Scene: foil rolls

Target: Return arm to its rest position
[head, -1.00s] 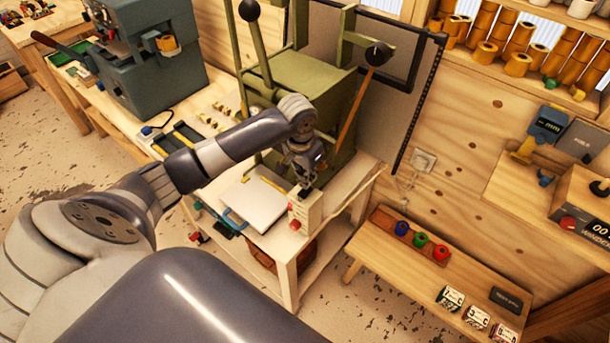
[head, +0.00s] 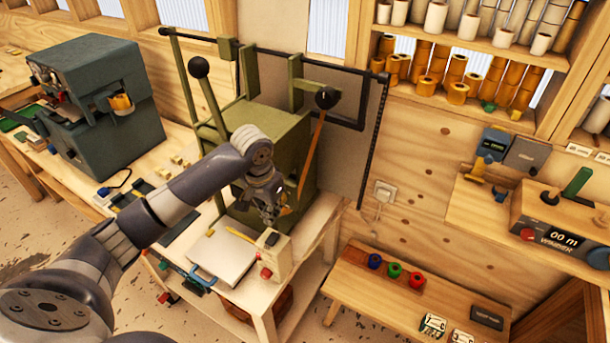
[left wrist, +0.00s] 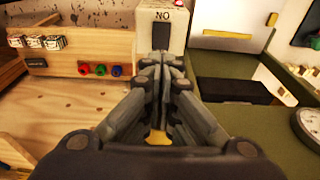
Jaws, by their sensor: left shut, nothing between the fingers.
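My left gripper (head: 272,212) is in front of the green press (head: 268,140), above the small table that bears it. In the left wrist view the left gripper (left wrist: 160,75) shows its fingers together with nothing between them. A cream box (head: 273,256) with a dark switch and a red button stands just below the gripper in the head view. The box also shows beyond the fingertips in the left wrist view, with the letters "NO" (left wrist: 162,14) on it. My right gripper is not in view.
A white plate with a blue handle (head: 222,258) lies left of the box. A low wooden bench (head: 385,300) at right carries blue, green and red spools. A grey-green machine (head: 100,105) stands at left. Shelves with rolls (head: 460,70) fill the back wall.

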